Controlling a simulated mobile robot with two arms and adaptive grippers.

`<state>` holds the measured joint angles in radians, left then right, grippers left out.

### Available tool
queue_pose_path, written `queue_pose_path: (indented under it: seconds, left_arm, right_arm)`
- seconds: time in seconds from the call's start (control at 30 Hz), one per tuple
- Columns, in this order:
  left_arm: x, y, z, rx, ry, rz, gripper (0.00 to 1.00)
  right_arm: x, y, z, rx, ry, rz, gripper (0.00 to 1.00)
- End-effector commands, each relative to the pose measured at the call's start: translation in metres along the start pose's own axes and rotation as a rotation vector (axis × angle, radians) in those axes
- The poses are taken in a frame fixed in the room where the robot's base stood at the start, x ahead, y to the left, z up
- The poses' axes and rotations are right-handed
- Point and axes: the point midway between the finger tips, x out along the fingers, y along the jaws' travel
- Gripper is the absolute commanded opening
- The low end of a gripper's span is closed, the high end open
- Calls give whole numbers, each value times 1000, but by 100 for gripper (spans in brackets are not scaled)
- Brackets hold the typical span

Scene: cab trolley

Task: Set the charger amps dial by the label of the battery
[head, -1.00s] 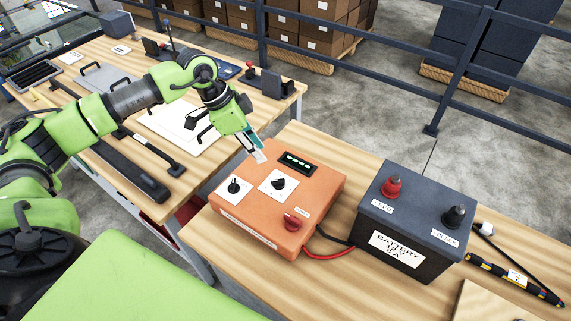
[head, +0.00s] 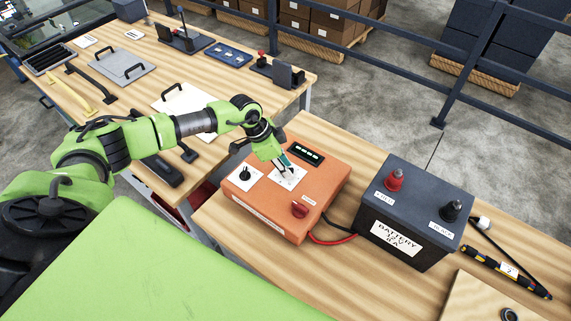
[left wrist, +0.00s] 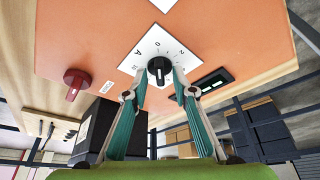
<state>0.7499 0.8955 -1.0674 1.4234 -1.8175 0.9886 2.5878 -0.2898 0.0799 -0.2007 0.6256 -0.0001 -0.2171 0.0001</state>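The orange charger (head: 262,217) sits on the wooden table with a dark display (head: 306,154). Its amps dial (left wrist: 159,68) is a black knob on a white plate marked A, 0 and 2; other marks are hidden or unclear. My left gripper (head: 285,169) points down at this dial. In the left wrist view its fingertips (left wrist: 161,78) are apart, one on each side of the knob; I cannot tell if they touch it. The battery (head: 412,213) is dark grey, and its label (head: 397,239) reads BATTERY with a volts line and what looks like 8 A. My right gripper is out of view.
A second black dial (head: 244,174) and a red knob (head: 299,209) are on the charger. A red cable (head: 333,240) runs beside the battery. A yellow-black tool (head: 505,270) lies at right. Another bench (head: 140,95) with trays and tools stands at back left.

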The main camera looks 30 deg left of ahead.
Motion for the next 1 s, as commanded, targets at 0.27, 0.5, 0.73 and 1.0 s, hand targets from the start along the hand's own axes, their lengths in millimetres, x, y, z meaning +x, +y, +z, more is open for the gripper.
queue_pose_path:
  seconds: [0.27,0.5,0.73,1.0]
  left_arm:
    - [1,0,0,0,0,0,17]
    - [0,0,0,0,0,0,0]
    - [1,-1,0,24,2,10,0]
    - [2,-2,0,155,3,63,0]
  right_arm:
    - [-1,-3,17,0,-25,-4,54]
    - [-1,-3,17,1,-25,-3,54]
    - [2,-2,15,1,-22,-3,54]
    - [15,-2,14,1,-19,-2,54]
